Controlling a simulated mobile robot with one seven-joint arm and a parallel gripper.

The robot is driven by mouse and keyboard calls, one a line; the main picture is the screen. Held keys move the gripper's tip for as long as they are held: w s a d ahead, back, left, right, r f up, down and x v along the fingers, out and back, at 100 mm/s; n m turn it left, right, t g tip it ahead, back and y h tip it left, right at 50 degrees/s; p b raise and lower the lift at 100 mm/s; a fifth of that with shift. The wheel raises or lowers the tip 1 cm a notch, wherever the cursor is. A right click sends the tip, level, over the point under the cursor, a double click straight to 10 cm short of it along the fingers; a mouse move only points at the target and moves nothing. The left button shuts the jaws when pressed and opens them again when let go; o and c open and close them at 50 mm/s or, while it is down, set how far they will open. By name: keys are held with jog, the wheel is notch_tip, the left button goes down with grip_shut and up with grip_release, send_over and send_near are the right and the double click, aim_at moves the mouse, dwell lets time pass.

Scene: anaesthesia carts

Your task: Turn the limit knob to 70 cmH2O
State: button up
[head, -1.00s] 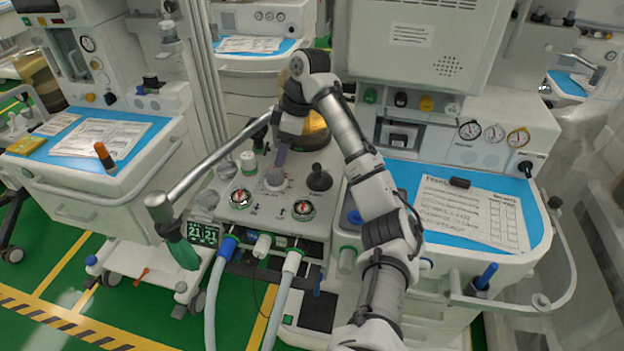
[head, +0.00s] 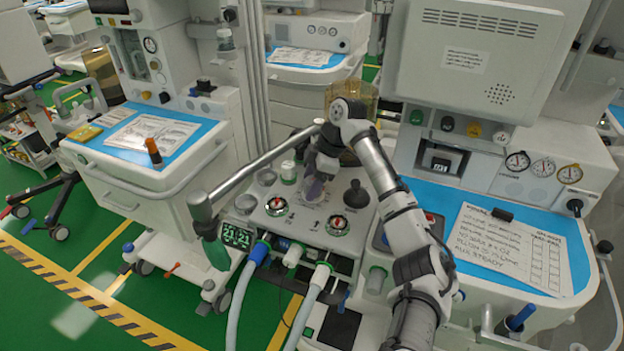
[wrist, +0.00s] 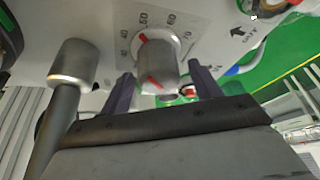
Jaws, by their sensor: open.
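The limit knob (wrist: 155,62) is a pale grey round knob with a red line, on a white panel with a printed scale; 50, 60 and 70 can be made out. Its red mark points near the 50, slightly to its left. In the wrist view my gripper (wrist: 162,88) is open, with one dark finger on each side of the knob; I cannot tell whether either touches it. In the head view my gripper (head: 316,187) is down over the panel (head: 290,228) and mostly hides the knob.
A metal rod with a rounded end (wrist: 74,64) stands close left of the knob in the wrist view. In the head view, a black knob (head: 357,195) and two red-marked dials (head: 277,206) (head: 338,225) are nearby. A long bar (head: 255,168) crosses left of my gripper.

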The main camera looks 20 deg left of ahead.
jog(key=c, duration=1)
jog(key=shift+m, duration=0.3)
jog(key=m+t+p, duration=0.1)
jog(key=m+p, duration=0.1)
jog(key=m, duration=0.1)
jog(key=shift+r+t, duration=0.1)
jog(key=shift+t, duration=0.2)
jog(key=m+t+p, duration=0.1)
jog(key=m, duration=0.1)
jog(key=m+p, duration=0.1)
jog(key=m, duration=0.2)
jog(key=shift+w+t, duration=0.1)
jog(key=shift+t, duration=0.3)
jog(key=m+p, duration=0.1)
jog(key=m, duration=0.1)
jog(key=m+t+h+p, duration=0.1)
jog(key=m+p, duration=0.1)
jog(key=m, duration=0.1)
jog(key=shift+t, duration=0.3)
jog(key=shift+w+d+m+t+h+p, duration=0.1)
jog(key=shift+m+t+h+p, duration=0.2)
jog(key=shift+m, duration=0.5)
jog(key=shift+w+m+t+h+p, duration=0.15)
jog(key=shift+m+p, duration=0.25)
jog(key=shift+m, duration=0.4)
jog(key=shift+s, duration=0.1)
